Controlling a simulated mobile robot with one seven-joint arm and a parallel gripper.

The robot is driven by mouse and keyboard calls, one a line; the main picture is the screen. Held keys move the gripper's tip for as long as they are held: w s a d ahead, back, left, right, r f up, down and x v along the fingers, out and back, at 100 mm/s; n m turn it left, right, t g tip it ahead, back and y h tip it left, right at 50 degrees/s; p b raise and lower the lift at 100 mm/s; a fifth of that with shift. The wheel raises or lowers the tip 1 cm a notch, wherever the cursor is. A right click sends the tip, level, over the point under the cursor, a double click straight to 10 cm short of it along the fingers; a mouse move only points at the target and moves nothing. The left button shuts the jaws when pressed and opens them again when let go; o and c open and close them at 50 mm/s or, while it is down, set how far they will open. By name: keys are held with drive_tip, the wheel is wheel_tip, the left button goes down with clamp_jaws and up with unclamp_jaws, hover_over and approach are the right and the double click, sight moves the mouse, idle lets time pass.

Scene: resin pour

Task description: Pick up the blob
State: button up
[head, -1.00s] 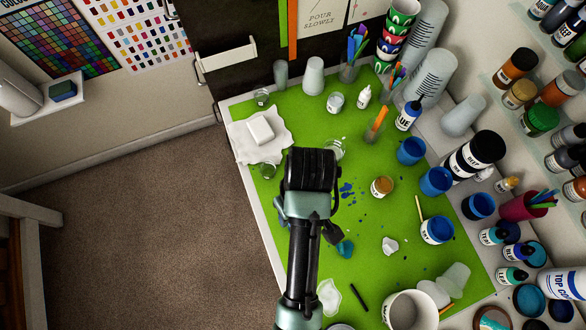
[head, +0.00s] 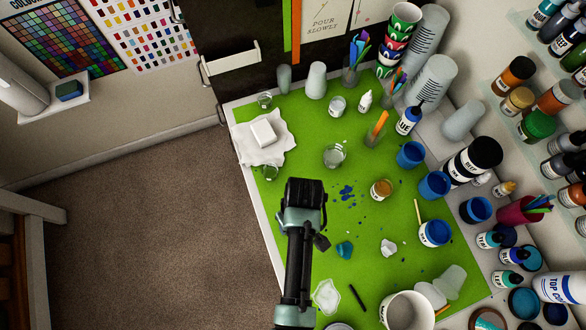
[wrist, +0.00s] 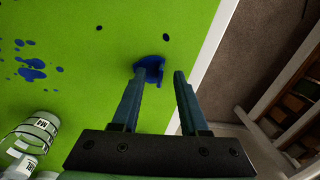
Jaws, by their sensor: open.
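A dark blue blob (wrist: 151,64) lies on the green mat in the wrist view, close to the mat's edge. My gripper (wrist: 161,74) is open and points down at the mat. The blob shows just beyond the left fingertip and partly in the gap between the fingers; the left finger covers part of it. Whether the fingers touch it I cannot tell. In the head view my arm hides the fingertips. A teal lump (head: 344,250) and a whitish lump (head: 389,247) also lie on the mat there.
Blue splatters (head: 347,192) and a clear cup (head: 335,156) are on the mat (head: 300,125). An amber jar (head: 381,190), several blue-topped cups and bottles stand to the right. A white block (head: 263,133) rests on a cloth at left. Carpet lies beyond the left edge.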

clamp_jaws()
idle(1.4)
